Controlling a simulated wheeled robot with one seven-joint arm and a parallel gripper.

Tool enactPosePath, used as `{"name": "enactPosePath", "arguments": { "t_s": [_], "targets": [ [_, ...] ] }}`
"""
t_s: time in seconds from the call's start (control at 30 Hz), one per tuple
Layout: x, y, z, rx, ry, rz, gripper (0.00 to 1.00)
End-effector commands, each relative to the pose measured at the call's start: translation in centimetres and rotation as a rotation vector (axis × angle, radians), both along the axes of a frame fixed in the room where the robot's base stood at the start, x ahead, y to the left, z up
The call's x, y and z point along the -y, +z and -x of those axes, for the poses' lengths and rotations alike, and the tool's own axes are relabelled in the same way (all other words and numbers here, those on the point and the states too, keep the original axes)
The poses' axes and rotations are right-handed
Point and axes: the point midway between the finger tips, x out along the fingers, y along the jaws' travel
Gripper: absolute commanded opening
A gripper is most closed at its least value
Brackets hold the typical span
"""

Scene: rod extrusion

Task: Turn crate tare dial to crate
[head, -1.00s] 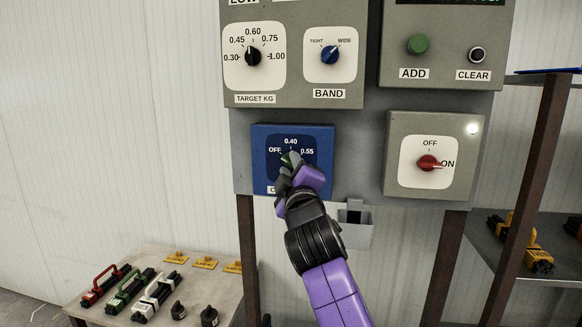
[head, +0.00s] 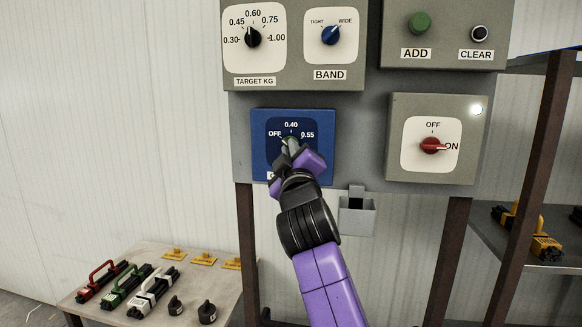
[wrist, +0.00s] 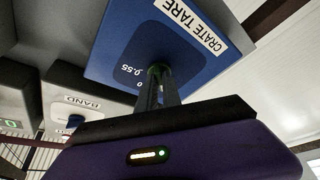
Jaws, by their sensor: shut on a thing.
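The crate tare dial sits on a blue panel (head: 322,170) below the target and band panel in the head view. The panel's marks read OFF, 0.40 and 0.55. My gripper (head: 290,148) is at the middle of this panel, shut on the dial's knob, and covers most of it. In the wrist view the blue panel (wrist: 120,50) carries the label CRATE TARE (wrist: 190,22). There the gripper fingers (wrist: 155,88) close on a small greenish knob (wrist: 158,69). Which mark the knob points to is hidden.
Above are the target dial (head: 253,37) and the blue band knob (head: 330,35), pointing toward WIDE. To the right, a red switch (head: 431,146) points to ON beside a lit white lamp (head: 476,109). A grey holder (head: 357,215) hangs below. A low table (head: 225,290) stands left.

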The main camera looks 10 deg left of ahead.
Motion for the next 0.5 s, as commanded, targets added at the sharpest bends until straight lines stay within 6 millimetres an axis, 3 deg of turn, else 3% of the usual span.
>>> {"name": "enactPosePath", "arguments": {
  "t_s": [0.03, 0.5],
  "targets": [
    [-0.24, -1.12, 0.09, 0.003, 0.003, -0.039, 0.0],
    [-0.52, -1.37, 0.05, 0.013, 0.002, -0.411, 0.0]
  ]
}}
